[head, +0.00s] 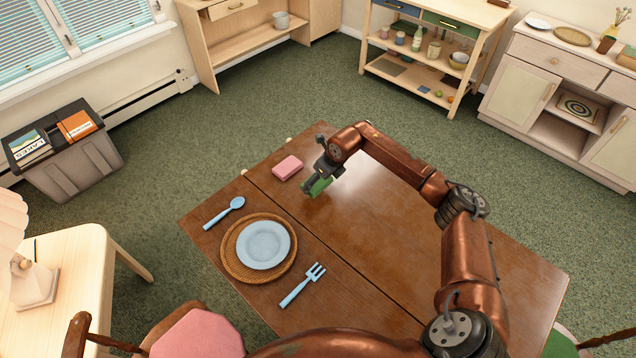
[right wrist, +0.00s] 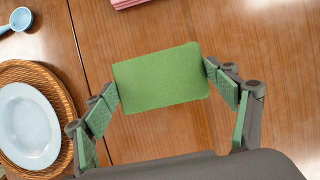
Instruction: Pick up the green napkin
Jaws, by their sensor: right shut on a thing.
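The green napkin (right wrist: 160,78) is a flat green rectangle between the two fingers of my right gripper (right wrist: 162,85) in the right wrist view. The fingertips touch its left and right edges, so the gripper is shut on it. In the head view the napkin (head: 320,186) shows at the right gripper (head: 312,187), over the far part of the wooden table (head: 400,252). Whether it touches the table or hangs just above it, I cannot tell. My left gripper is not in view.
A pink folded napkin (head: 287,168) lies left of the right gripper. A blue plate (head: 263,245) on a woven mat (head: 229,262), a blue spoon (head: 224,212) and a blue fork (head: 302,285) lie nearer. The tabletop's right part is clear. Chairs, including one with a pink seat (head: 200,335), stand around it.

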